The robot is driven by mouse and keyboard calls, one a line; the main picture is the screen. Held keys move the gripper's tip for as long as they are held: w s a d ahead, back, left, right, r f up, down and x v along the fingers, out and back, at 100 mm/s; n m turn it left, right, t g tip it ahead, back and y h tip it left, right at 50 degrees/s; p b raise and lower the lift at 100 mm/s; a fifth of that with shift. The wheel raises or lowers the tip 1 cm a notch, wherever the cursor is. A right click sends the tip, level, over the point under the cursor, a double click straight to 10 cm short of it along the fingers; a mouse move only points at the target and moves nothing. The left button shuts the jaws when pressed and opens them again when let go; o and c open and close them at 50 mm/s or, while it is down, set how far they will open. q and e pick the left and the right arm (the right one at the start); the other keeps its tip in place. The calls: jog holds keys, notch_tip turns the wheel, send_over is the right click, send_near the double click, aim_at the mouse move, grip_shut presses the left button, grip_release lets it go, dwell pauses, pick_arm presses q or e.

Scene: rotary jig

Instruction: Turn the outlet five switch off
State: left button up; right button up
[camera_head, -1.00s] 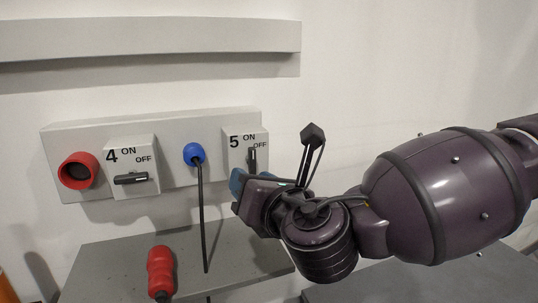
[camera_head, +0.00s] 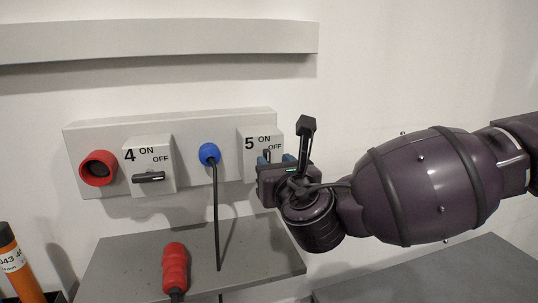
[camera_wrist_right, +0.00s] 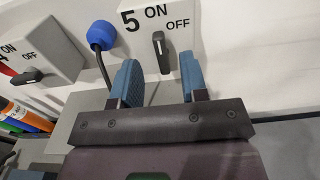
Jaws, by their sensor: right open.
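The outlet five switch box (camera_head: 256,141) is at the right end of the wall panel, marked 5, ON and OFF. Its dark handle (camera_wrist_right: 161,52) stands nearly upright below the ON label in the right wrist view. In the head view the handle (camera_head: 267,155) is partly hidden by my gripper. My right gripper (camera_wrist_right: 158,72) is open, with one blue finger on each side of the handle in the picture. I see no clear contact. In the head view the right gripper (camera_head: 276,160) is close in front of the box. My left gripper is out of view.
The switch 4 box (camera_head: 147,163) has a horizontal handle. A red socket (camera_head: 98,168) and a blue plug (camera_head: 208,154) with a hanging black cable are on the panel. A red connector (camera_head: 175,266) lies on the grey ledge (camera_head: 120,257). An orange cylinder (camera_head: 15,262) stands at lower left.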

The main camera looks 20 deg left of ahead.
aim_at(268, 157)
jog(key=shift+p+x, duration=0.3)
jog(key=shift+x, duration=1.75)
grip_shut()
